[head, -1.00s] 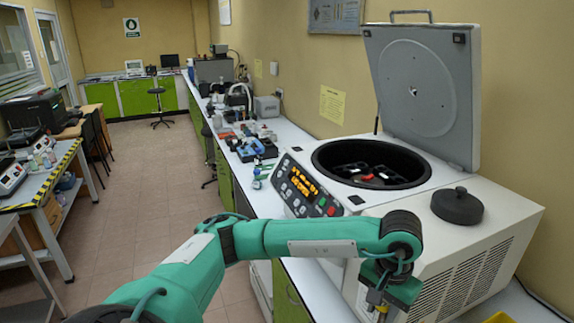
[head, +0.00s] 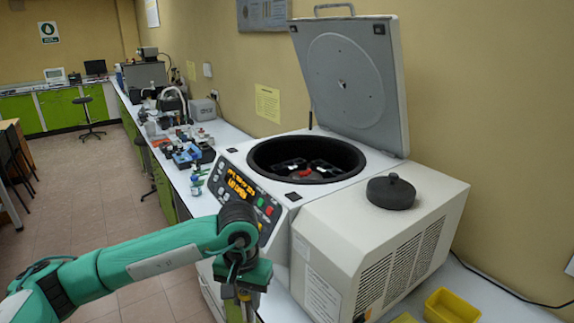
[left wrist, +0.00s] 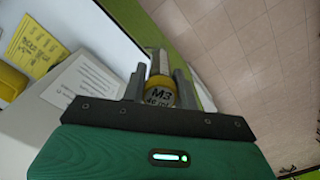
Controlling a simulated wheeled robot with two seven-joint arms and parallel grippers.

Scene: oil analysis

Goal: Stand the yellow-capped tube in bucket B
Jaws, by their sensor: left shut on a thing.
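My left gripper (head: 243,300) hangs low in front of the centrifuge, at the bottom of the head view. In the left wrist view its fingers (left wrist: 160,82) are shut on the yellow-capped tube (left wrist: 160,92), whose cap is marked M3. Most of the tube is hidden behind the cap. The centrifuge (head: 335,235) has its lid up, and its round black chamber (head: 345,155) is open. Inside are dark buckets (head: 325,168) and a small red part. I cannot read which one is bucket B. My right gripper is not in view.
The raised lid (head: 350,85) stands behind the chamber. A round black knobbed cover (head: 391,192) lies on the centrifuge's top. A yellow tray (head: 452,306) is on the bench at lower right. Lab gear (head: 175,130) crowds the bench beyond; open floor lies to the left.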

